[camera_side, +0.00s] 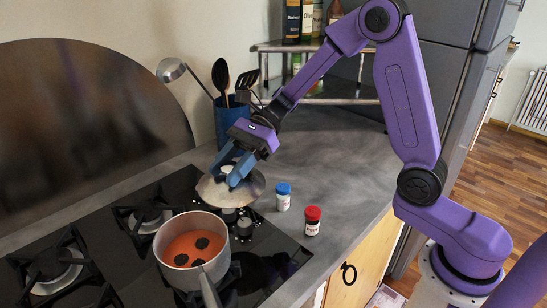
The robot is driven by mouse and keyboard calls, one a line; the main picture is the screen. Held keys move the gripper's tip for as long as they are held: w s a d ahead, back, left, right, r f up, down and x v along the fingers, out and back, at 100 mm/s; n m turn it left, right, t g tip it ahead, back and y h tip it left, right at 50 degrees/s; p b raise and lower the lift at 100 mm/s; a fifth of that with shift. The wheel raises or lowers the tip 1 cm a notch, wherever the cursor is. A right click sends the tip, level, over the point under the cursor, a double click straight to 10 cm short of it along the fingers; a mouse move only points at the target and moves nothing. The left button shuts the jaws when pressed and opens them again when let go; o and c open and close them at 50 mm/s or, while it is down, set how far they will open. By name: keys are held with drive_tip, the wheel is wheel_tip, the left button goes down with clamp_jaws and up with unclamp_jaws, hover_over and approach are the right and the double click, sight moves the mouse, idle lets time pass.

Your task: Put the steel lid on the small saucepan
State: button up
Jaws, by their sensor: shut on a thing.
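The steel lid (254,188) is a round, shiny disc in the middle of the side view. My gripper (232,177) is shut on the lid from above, its blue fingers over the lid's centre; the knob between them is hard to make out. The lid appears held above the back right part of the hob, behind and slightly right of the saucepan. The small saucepan (163,247) stands uncovered on the hob, with orange-red contents and dark round pieces inside. Its handle points toward the front.
The black gas hob (100,240) has several burners. A blue-capped jar (283,197) and a red-capped jar (312,221) stand right of the lid. A blue utensil holder (229,115) stands behind, near a rack of bottles (305,45). The grey counter (340,160) is clear at the right.

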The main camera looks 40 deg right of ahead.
drive_tip(key=s+a+r+n+g, duration=0.1)
drive_tip(key=s+a+r+g, duration=0.2)
drive_tip(key=a, duration=1)
drive_tip(key=shift+t, duration=0.7)
drive_tip(key=shift+s+d+f, duration=0.1)
drive_tip(key=shift+d+f, duration=0.05)
drive_tip(key=shift+f, duration=2.35)
drive_tip(key=shift+f, duration=0.6)
drive_tip(key=o, duration=1.2)
drive_tip(key=shift+d, duration=0.1)
